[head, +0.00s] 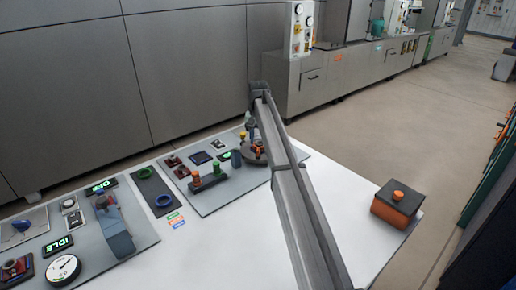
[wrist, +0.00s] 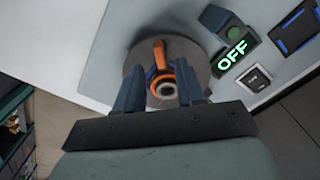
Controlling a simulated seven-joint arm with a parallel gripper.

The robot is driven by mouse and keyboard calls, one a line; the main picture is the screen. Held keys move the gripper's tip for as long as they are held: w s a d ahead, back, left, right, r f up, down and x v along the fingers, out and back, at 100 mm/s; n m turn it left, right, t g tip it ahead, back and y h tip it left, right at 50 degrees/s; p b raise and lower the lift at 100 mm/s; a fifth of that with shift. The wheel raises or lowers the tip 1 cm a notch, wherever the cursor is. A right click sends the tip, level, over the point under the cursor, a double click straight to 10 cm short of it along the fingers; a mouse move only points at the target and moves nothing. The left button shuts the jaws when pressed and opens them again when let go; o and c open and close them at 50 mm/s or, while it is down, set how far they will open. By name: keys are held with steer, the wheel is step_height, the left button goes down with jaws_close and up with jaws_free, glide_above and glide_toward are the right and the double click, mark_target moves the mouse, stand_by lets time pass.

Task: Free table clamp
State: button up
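The table clamp, with an orange lever and ring (wrist: 162,80), sits on a round grey disc (wrist: 194,48) in the wrist view. In the head view the disc (head: 257,158) is at the back right of the panel, partly hidden by my arm. My gripper (wrist: 158,72) is open, its two dark blue fingers on either side of the orange part. A gap shows at the left finger; the right finger is close to the orange part, and I cannot tell if they touch. The gripper also shows from the side in the head view (head: 248,140).
A green "OFF" display (wrist: 232,54) is right of the disc. An orange and green button post block (head: 208,180) stands left of the disc. An orange box with a button (head: 397,204) is at the table's right. The white table (head: 235,250) is clear in front.

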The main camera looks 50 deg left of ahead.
mark_target(258, 149)
steer(key=shift+f, duration=2.3)
jaws_close()
